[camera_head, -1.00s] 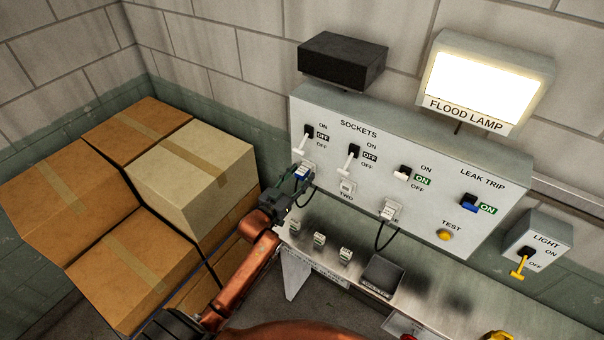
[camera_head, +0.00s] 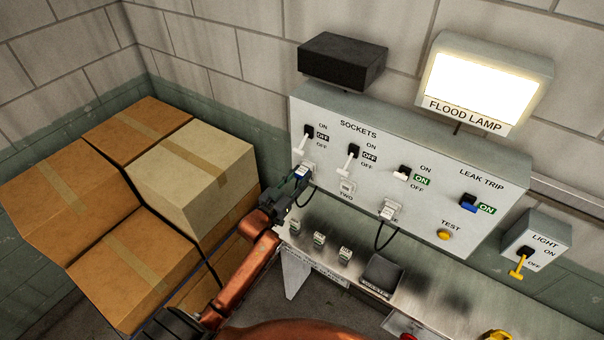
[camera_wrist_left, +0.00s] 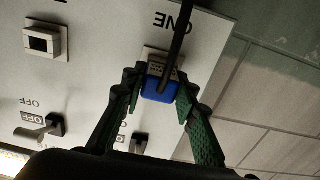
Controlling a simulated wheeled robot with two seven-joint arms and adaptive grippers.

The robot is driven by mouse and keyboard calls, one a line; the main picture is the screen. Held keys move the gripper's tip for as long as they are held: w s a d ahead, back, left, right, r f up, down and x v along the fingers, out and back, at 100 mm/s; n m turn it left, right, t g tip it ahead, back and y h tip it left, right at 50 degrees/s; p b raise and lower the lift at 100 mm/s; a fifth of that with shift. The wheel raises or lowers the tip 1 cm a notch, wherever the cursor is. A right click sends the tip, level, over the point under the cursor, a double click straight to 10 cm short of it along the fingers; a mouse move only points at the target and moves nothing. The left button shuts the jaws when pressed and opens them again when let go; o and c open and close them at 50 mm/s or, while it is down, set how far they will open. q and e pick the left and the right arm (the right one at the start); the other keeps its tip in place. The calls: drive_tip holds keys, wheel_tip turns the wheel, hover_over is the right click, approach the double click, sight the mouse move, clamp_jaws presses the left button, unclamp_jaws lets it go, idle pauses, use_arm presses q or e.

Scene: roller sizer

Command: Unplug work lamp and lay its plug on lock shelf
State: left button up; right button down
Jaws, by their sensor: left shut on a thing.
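A blue plug (camera_head: 302,172) with a dark cord is at the socket marked ONE, at the left end of the grey panel. It also shows in the left wrist view (camera_wrist_left: 160,88), in front of the pale socket frame. It looks seated, though its prongs are hidden. My left gripper (camera_head: 297,181) is shut on it, with one green-padded finger on each side in the left wrist view (camera_wrist_left: 160,92). The steel shelf (camera_head: 440,300) runs below the panel. The flood lamp (camera_head: 485,88) above is lit. My right gripper is not in view.
Socket TWO (camera_head: 347,187) is empty. A white plug (camera_head: 390,210) with a hanging cord is in another socket. Several small items, one a pale block (camera_head: 319,239), and a dark tray (camera_head: 382,272) sit on the shelf. Cardboard boxes (camera_head: 190,175) are stacked left of my arm.

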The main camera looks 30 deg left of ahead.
sight(298, 177)
use_arm(q)
clamp_jaws()
drive_tip(key=shift+s, duration=0.15)
drive_tip(key=shift+s+a+p, duration=0.15)
drive_tip(key=shift+s+p, duration=0.45)
drive_tip(key=shift+s, duration=0.85)
drive_tip(key=shift+s+a+p, duration=0.1)
drive_tip(key=shift+s+p, duration=0.45)
drive_tip(key=shift+s, duration=0.9)
drive_tip(key=shift+f, duration=0.1)
